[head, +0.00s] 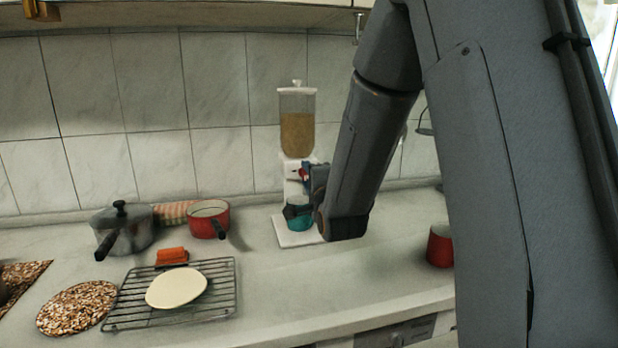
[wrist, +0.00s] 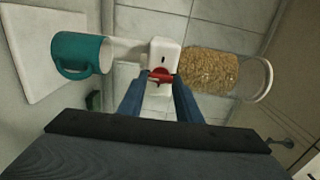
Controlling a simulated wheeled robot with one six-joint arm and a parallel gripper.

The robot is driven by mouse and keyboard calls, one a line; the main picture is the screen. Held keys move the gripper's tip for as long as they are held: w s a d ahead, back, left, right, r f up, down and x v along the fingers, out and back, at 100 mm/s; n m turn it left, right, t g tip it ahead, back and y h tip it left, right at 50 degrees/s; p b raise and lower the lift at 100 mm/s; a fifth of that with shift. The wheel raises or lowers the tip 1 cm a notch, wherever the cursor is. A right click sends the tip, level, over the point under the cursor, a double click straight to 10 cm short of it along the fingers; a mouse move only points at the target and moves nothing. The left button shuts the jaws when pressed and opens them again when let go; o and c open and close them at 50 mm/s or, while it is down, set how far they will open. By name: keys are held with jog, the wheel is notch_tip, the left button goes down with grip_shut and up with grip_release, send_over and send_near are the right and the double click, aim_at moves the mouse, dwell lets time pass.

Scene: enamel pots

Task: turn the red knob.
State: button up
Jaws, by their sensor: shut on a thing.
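The red knob (wrist: 160,76) is on the front of a white dispenser (wrist: 166,50), seen sideways in the wrist view. My gripper (wrist: 157,84) is shut on the red knob, with a blue finger on each side of it. In the head view, the dispenser (head: 297,90) stands against the tiled wall, its clear container holding light brown grains. My gripper (head: 312,184) partly hides the knob (head: 304,174) there. A teal mug (wrist: 82,56) stands on the dispenser's white base below the knob. The mug (head: 299,217) is partly hidden in the head view.
A red cup (head: 440,246) stands to the right, near my arm. A grey pot (head: 122,228) and a red saucepan (head: 208,219) stand at left. A wire rack (head: 220,290) holds a pale flat disc (head: 177,287). The counter between the rack and red cup is clear.

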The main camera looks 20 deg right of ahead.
jog(key=o, duration=1)
jog(key=shift+o, duration=0.2)
jog(key=s+b, duration=0.1)
jog(key=s, duration=0.6)
jog(key=shift+s, duration=0.4)
